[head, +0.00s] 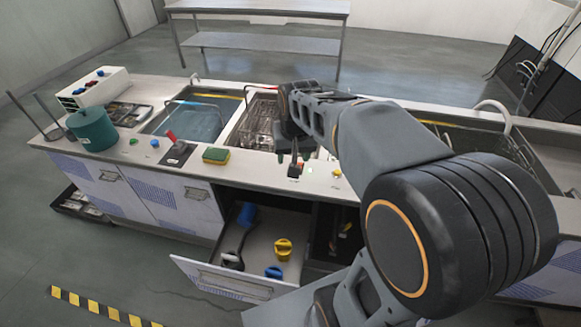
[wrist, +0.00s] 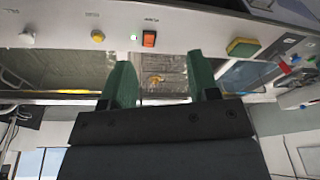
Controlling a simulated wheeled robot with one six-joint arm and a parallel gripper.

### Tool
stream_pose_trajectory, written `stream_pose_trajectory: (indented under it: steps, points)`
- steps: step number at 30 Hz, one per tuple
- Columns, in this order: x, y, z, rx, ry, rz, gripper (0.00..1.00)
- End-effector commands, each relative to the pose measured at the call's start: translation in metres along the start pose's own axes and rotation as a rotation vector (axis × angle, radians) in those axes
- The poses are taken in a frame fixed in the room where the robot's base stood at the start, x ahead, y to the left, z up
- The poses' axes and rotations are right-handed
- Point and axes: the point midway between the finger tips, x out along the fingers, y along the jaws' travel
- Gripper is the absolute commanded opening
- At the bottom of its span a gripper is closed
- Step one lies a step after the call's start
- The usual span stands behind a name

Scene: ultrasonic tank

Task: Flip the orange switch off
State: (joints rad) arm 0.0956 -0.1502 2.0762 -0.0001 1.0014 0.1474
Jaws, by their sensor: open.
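The orange switch (wrist: 149,39) sits on the pale front panel in the wrist view, next to a small green light (wrist: 133,37). Which way its rocker is tipped is too small to tell. My gripper (wrist: 161,68) is open and empty, its two green fingers spread apart. In the picture the switch lies between and above the fingertips, apart from them. In the head view my gripper (head: 290,158) hangs over the counter's front strip, and the switch there is hidden or too small to make out clearly.
A yellow knob (wrist: 97,36) and a green-yellow sponge (wrist: 243,47) flank the switch. A red-handled lever (head: 172,137) stands left of the sponge in the head view. Behind are a water-filled tank (head: 165,128) and a wire basket (head: 258,125). An open drawer (head: 205,272) juts out below.

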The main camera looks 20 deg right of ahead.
Motion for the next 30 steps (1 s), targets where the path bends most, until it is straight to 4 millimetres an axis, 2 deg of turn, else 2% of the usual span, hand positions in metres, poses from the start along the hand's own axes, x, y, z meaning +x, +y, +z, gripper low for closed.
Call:
stream_pose_trajectory:
  steps: [1, 6, 12, 19, 23, 30]
  points:
    - [0.009, 0.004, -0.022, 0.044, -0.033, 0.009, 0.55]
    - [0.043, 0.017, -0.081, 0.178, -0.109, 0.033, 0.55]
    - [0.084, 0.032, -0.122, 0.288, -0.173, 0.056, 0.55]
    - [0.112, 0.041, -0.138, 0.344, -0.203, 0.067, 0.55]
    - [0.128, 0.042, -0.136, 0.35, -0.208, 0.069, 0.55]
    - [0.173, 0.044, -0.125, 0.349, -0.21, 0.069, 0.55]
